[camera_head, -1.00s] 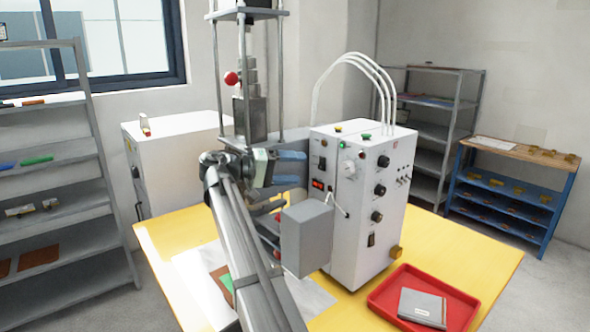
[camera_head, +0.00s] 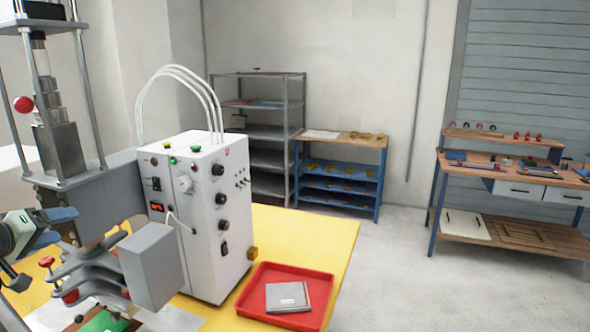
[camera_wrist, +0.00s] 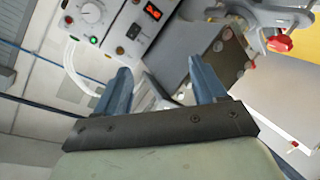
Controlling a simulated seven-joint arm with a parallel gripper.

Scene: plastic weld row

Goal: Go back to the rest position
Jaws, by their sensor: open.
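My gripper (camera_head: 58,226) is at the left edge of the head view, beside the welding machine's press column. In the wrist view my gripper (camera_wrist: 160,82) shows two blue fingers spread apart, with nothing held between them. The white control box (camera_head: 195,215) with knobs and a lit red display stands on the yellow table (camera_head: 330,235); its panel also shows in the wrist view (camera_wrist: 110,22). A grey box (camera_head: 152,265) is in front of it. A green piece (camera_head: 105,320) lies low at the left, partly cut off by the frame.
A red tray (camera_head: 255,302) holding a grey flat case (camera_head: 287,297) lies on the table's right. Grey shelves (camera_head: 258,130), a blue rack (camera_head: 340,182) and a workbench (camera_head: 510,180) stand behind. Open floor (camera_head: 420,265) lies right of the table.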

